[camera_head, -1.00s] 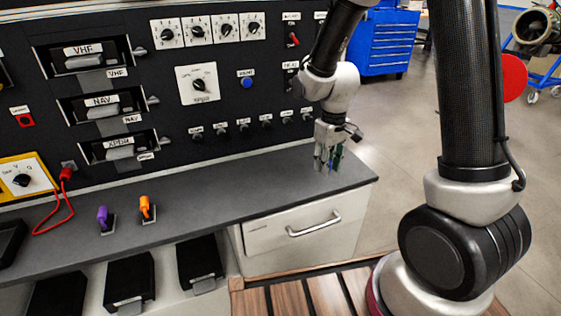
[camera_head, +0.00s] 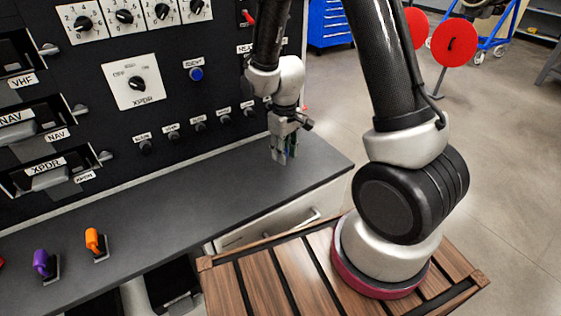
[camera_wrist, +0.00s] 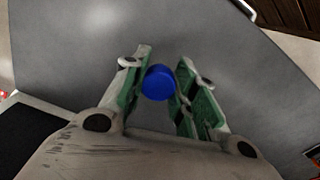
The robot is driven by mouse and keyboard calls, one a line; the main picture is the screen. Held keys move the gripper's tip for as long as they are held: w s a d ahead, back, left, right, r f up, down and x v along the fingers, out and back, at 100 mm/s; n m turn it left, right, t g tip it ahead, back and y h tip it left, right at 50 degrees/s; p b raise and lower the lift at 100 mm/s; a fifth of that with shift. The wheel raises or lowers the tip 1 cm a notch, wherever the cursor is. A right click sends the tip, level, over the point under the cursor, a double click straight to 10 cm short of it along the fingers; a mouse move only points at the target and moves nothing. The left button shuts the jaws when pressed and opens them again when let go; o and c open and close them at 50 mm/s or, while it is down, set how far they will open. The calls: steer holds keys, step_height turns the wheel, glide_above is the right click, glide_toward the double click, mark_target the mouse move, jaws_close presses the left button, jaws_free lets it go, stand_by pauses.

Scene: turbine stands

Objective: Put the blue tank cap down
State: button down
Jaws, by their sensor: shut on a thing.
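The blue tank cap (camera_wrist: 158,82) is a small round blue piece between the fingertips of my gripper (camera_wrist: 160,80) in the wrist view. My gripper is shut on it. In the head view my gripper (camera_head: 285,155) points down over the right end of the grey bench top (camera_head: 190,200), and only a bit of blue shows between its fingers. The grey bench surface lies beneath the cap in the wrist view. I cannot tell whether the cap touches it.
An orange switch-like piece (camera_head: 94,241) and a purple one (camera_head: 42,262) stand on the bench at the left. The black instrument panel (camera_head: 100,120) rises behind the bench. The bench around my gripper is clear, with its right edge close by.

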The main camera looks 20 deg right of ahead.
mark_target(284, 169)
steer(key=shift+f, duration=1.95)
steer(key=shift+f, duration=0.1)
steer(key=c, duration=1.1)
jaws_free()
